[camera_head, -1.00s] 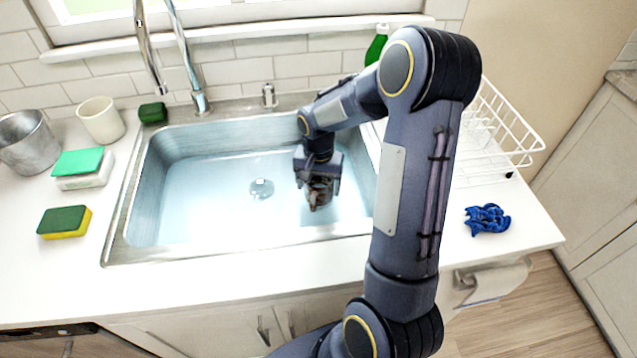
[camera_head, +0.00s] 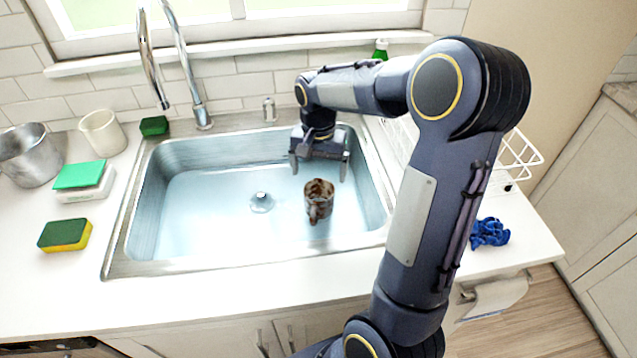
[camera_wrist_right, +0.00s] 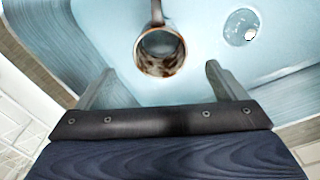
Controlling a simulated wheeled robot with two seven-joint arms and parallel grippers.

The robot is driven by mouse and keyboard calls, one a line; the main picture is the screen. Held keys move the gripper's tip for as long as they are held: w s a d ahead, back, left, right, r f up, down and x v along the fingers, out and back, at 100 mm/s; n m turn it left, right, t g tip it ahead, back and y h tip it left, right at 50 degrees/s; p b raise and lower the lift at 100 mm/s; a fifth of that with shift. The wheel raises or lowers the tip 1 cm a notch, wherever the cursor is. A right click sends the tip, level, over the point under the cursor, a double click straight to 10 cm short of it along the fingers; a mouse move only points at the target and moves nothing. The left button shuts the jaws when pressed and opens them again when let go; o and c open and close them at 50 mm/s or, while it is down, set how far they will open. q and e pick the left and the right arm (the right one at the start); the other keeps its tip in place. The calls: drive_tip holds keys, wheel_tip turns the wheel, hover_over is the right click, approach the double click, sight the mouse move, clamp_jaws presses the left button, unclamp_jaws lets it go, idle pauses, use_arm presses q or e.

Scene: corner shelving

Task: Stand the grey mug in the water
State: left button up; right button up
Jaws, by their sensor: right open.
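The grey mug (camera_head: 318,200), stained with brown marks, stands upright in the water in the right part of the sink (camera_head: 190,250). Its handle points toward the front of the sink. My right gripper (camera_head: 318,172) is open and empty, above and behind the mug, apart from it. In the right wrist view the mug (camera_wrist_right: 159,54) shows beyond the two spread fingers (camera_wrist_right: 158,82), with its open top facing the camera. My left gripper is not in view.
A tap (camera_head: 190,80) rises behind the sink at the left. Sponges (camera_head: 65,228), a cream cup (camera_head: 102,132) and a metal pot (camera_head: 30,155) stand left. A white dish rack (camera_head: 515,150) and blue cloth (camera_head: 489,232) lie right. The drain (camera_head: 261,202) is clear.

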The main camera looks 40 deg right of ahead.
drive_tip(key=s+a+r+n+t+y, duration=0.2)
drive_tip(key=s+a+r+n+t, duration=0.15)
drive_tip(key=s+a+r, duration=0.55)
drive_tip(key=s+a+f+n+t+y, duration=0.1)
drive_tip(key=s+a+n, duration=0.4)
drive_tip(key=s, duration=0.5)
wheel_tip(320, 180, down, 2)
drive_tip(key=shift+a+f+t+y, duration=0.1)
drive_tip(key=shift+a+t+y, duration=0.3)
drive_tip(key=shift+a+t, duration=0.15)
